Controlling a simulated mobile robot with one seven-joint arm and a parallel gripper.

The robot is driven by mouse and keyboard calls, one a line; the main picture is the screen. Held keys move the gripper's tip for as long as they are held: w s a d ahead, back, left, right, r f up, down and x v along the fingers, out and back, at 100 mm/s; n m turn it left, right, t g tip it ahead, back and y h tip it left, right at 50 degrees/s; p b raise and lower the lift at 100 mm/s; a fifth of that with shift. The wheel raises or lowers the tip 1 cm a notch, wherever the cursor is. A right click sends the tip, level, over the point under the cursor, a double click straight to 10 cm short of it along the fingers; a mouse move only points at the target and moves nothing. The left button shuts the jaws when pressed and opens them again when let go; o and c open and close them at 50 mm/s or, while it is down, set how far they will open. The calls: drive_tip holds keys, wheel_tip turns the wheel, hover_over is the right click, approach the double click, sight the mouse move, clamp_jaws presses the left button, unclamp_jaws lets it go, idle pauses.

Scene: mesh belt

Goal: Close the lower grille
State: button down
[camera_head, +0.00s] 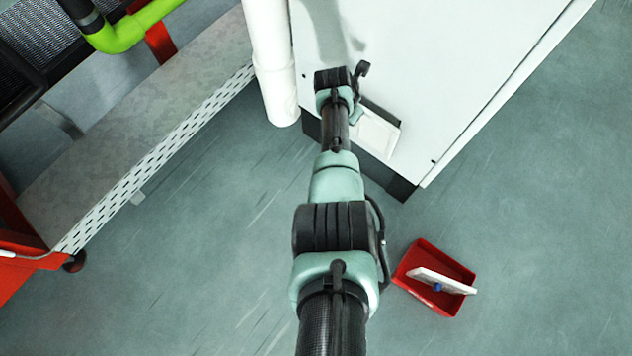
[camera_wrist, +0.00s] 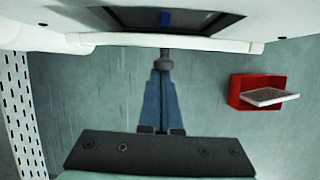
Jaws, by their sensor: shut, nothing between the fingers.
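The lower grille (camera_head: 376,133) is a pale rectangular flap low on the front of the white cabinet (camera_head: 440,60), partly behind my arm in the head view. In the wrist view the grille (camera_wrist: 190,41) shows nearly edge-on as a long white strip, standing out from the cabinet below a dark opening (camera_wrist: 135,17). My gripper (camera_wrist: 165,62) is shut and empty, its blue fingers together. Its tips lie just under the strip, near its middle; I cannot tell whether they touch it. In the head view my wrist hides the fingers.
A red bin (camera_head: 420,262) with a white panel lying across it stands on the floor to the right. A thick white pipe (camera_head: 272,70) hangs left of my wrist. A perforated metal step (camera_head: 150,160) runs along the left. The floor between is clear.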

drive_tip(key=shift+w+d+r, duration=0.25)
drive_tip(key=shift+w+d, duration=0.2)
drive_tip(key=shift+w, duration=0.2)
drive_tip(key=shift+s, duration=0.1)
wheel_tip(320, 180, up, 9)
drive_tip(key=p, duration=0.6)
drive_tip(key=shift+s+a+r+p, duration=0.2)
drive_tip(key=shift+s+a+p, duration=0.15)
drive_tip(key=shift+p, duration=0.05)
drive_tip(key=shift+s, duration=0.1)
